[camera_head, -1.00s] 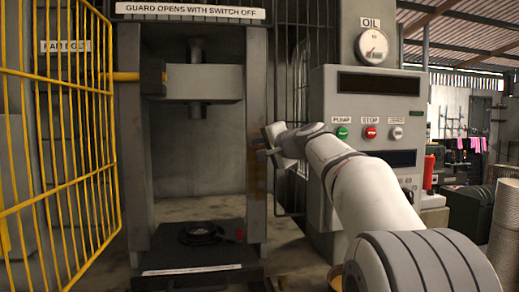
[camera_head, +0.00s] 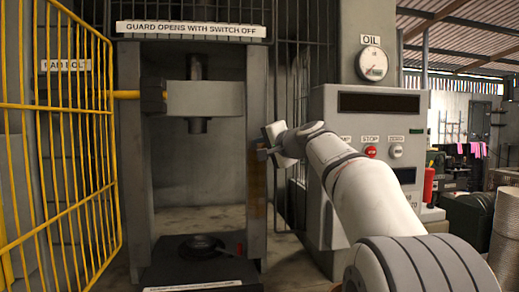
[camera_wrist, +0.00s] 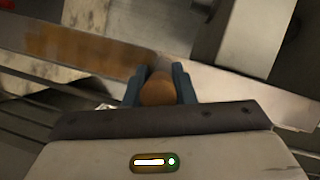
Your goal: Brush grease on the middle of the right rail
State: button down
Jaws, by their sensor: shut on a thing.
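The right rail (camera_head: 257,115) is the grey upright on the right side of the press frame, with a brownish patch (camera_head: 258,195) on its face below mid-height. My gripper (camera_head: 265,151) is at the rail's right edge, about mid-height. In the wrist view the blue fingers (camera_wrist: 159,86) are shut on a brown, rounded handle (camera_wrist: 158,91), seen nearly end-on, apparently the brush. Its bristles are hidden. The rail (camera_wrist: 80,50) crosses the wrist view behind the fingers, its brown patch to their left. I cannot tell whether the brush touches it.
The yellow guard (camera_head: 60,150) stands open at the left. The ram (camera_head: 200,98) hangs above a dark base with a round black piece (camera_head: 203,243). A control panel (camera_head: 370,130) stands right of the rail, partly behind my arm.

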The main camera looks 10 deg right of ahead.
jog(key=shift+r, duration=0.6)
jog(key=shift+f, duration=0.1)
jog(key=shift+s, duration=0.25)
jog(key=s+b, duration=0.1)
jog(key=s, duration=0.1)
jog(key=shift+s, duration=0.3)
jog(key=s+b, duration=0.3)
jog(key=s, duration=0.3)
jog(key=shift+w, duration=0.1)
